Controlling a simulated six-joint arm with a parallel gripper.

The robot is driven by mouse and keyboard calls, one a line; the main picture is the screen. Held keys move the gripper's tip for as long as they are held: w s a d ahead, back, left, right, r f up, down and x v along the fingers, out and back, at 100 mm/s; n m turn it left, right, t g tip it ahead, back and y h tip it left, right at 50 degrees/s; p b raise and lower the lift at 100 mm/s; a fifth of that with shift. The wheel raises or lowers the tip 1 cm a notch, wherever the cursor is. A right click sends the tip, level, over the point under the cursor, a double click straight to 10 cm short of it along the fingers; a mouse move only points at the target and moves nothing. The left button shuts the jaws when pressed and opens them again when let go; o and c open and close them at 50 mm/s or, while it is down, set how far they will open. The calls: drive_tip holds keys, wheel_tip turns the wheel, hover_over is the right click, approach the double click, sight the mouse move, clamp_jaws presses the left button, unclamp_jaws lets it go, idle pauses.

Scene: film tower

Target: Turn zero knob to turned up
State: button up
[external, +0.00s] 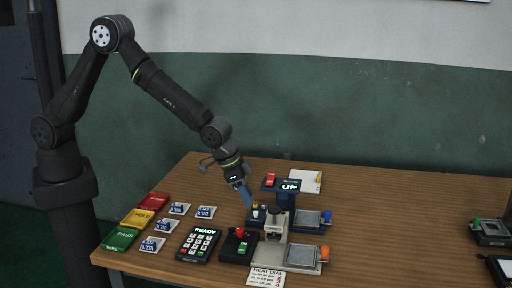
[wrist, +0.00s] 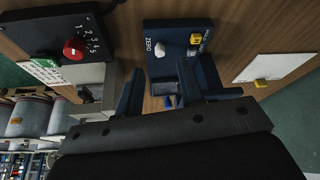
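The zero knob (wrist: 160,50) is a small white knob beside the printed word ZERO on a dark blue panel (wrist: 180,27). In the external view the panel (external: 250,222) sits near the middle of the table, left of the blue stand. My gripper (wrist: 162,84) has blue fingers spread apart with nothing between them. The knob shows just beyond the gap between the fingertips, and I see no contact. In the external view my gripper (external: 246,196) points down just above the panel. How far the knob is turned is hard to tell.
A yellow knob (wrist: 195,40) is on the same panel. A black box with a red knob (wrist: 74,48) stands close by. The blue stand with the UP sign (external: 289,186) is right of my gripper. A keypad (external: 198,244) and cards lie left; the table's right middle is clear.

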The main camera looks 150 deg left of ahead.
sight(255, 213)
drive_tip(key=shift+x, duration=2.35)
clamp_jaws()
